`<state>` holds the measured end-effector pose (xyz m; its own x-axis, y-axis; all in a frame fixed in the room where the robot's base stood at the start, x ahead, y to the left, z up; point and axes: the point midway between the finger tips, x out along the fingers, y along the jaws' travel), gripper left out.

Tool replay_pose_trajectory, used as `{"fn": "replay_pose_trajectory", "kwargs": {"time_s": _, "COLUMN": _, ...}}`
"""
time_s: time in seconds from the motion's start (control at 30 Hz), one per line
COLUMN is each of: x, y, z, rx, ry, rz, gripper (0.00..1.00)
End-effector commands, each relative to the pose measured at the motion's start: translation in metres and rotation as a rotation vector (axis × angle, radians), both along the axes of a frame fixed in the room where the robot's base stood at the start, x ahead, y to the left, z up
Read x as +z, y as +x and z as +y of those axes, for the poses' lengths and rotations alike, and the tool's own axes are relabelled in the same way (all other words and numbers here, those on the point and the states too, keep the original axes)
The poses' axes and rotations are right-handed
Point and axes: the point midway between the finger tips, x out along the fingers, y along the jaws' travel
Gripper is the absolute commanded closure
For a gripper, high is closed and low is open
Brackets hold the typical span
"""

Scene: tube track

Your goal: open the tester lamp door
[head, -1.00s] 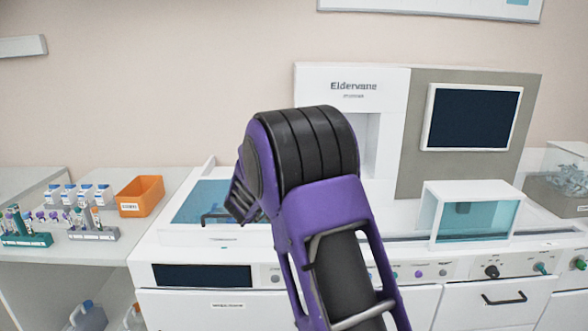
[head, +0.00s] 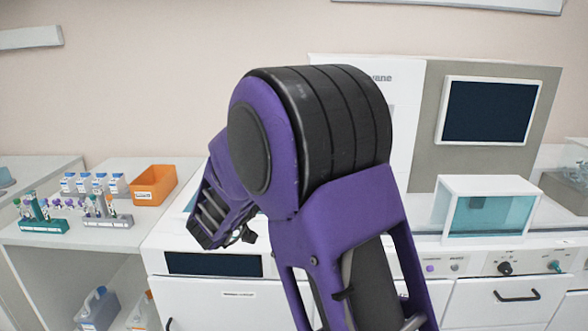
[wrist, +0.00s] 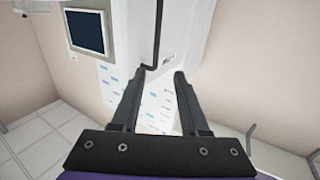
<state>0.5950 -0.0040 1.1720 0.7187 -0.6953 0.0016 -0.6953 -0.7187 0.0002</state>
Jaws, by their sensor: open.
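A white tester (head: 490,263) with a grey upright panel and dark screen (head: 492,110) fills the right half of the head view. I cannot tell which part is the lamp door. My purple arm hides much of the machine's left deck and middle. Only a small dark part of my gripper (head: 241,237) shows there. In the wrist view my gripper (wrist: 163,72) has its two dark fingers apart with nothing between them. A thin black bar (wrist: 156,35) on a white surface comes down close to the left fingertip; contact cannot be told.
A clear teal-tinted box (head: 487,216) stands on the machine's right deck. Below it are knobs and a black drawer handle (head: 516,296). On the left bench are an orange bin (head: 154,187), a teal tube rack (head: 42,224), a grey rack (head: 107,220) and several white bottles.

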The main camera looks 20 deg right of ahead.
Motion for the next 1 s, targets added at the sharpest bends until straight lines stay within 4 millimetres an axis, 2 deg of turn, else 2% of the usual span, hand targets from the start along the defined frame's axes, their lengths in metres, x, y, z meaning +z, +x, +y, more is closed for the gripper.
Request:
{"fn": "replay_pose_trajectory", "kwargs": {"time_s": 0.1, "x": 0.0, "y": -0.015, "z": 0.016, "rx": 0.003, "ry": 0.0, "rz": 0.0, "gripper": 0.56}}
{"fn": "replay_pose_trajectory", "kwargs": {"time_s": 0.27, "x": 0.0, "y": -0.027, "z": 0.026, "rx": 0.001, "ry": 0.0, "rz": 0.0, "gripper": 0.56}}
{"fn": "replay_pose_trajectory", "kwargs": {"time_s": 0.67, "x": 0.0, "y": -0.03, "z": 0.028, "rx": -0.001, "ry": 0.0, "rz": 0.0, "gripper": 0.56}}
{"fn": "replay_pose_trajectory", "kwargs": {"time_s": 0.77, "x": -0.002, "y": -0.029, "z": 0.019, "rx": -0.022, "ry": -0.004, "rz": 0.003, "gripper": 0.56}}
{"fn": "replay_pose_trajectory", "kwargs": {"time_s": 0.87, "x": -0.008, "y": -0.028, "z": -0.006, "rx": -0.075, "ry": -0.014, "rz": 0.012, "gripper": 0.56}}
{"fn": "replay_pose_trajectory", "kwargs": {"time_s": 1.0, "x": -0.01, "y": -0.025, "z": -0.055, "rx": -0.172, "ry": -0.038, "rz": 0.015, "gripper": 0.56}}
